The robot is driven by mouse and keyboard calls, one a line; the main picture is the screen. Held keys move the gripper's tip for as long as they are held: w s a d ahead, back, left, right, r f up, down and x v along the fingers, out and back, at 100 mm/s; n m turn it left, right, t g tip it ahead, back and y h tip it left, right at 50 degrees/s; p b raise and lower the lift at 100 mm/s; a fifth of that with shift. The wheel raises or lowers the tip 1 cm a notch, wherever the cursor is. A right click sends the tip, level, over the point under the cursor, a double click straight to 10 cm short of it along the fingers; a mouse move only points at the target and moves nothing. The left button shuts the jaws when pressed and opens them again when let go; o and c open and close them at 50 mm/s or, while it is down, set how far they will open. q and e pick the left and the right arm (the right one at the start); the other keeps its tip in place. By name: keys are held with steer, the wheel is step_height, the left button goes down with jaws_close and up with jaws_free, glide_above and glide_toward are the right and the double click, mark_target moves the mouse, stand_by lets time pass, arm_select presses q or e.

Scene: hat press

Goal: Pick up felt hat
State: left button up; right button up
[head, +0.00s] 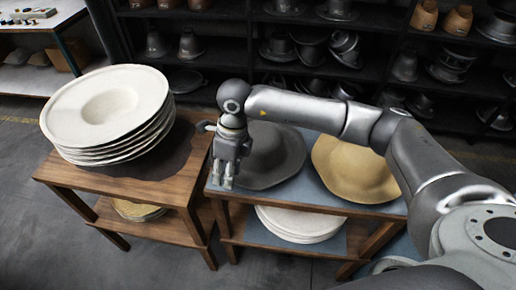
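A stack of several white felt hats (104,108) with wide brims sits on the left wooden table (60,178). A dark grey hat (271,150) and a tan hat (352,168) lie on the right table (305,203). My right arm reaches across from the right, over the grey hat. My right gripper (222,183) points down by the left edge of the right table, to the right of the white stack and apart from it. Nothing shows held in it. Its fingers are small and seen at an angle, so their opening is unclear. My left gripper is out of view.
White hats (299,224) lie on the right table's lower shelf, and a pale hat (138,210) on the left table's. Dark shelves (225,52) with metal hat forms stand behind. A narrow gap separates the tables. Floor at the far left is clear.

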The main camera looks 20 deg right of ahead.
steer(key=h, duration=0.2)
glide_above(243, 186)
steer(key=f, duration=0.2)
steer(key=f+p, duration=0.1)
steer(key=f, duration=0.1)
steer(key=shift+w+d, duration=0.15)
steer(key=shift+d, duration=0.15)
steer(key=f, duration=0.1)
steer(key=f+p, duration=0.1)
steer(key=f, duration=0.1)
steer(key=f+p, duration=0.1)
steer(key=f, duration=0.1)
steer(key=shift+a+f, duration=0.25)
steer(key=shift+f, duration=0.25)
jaws_close()
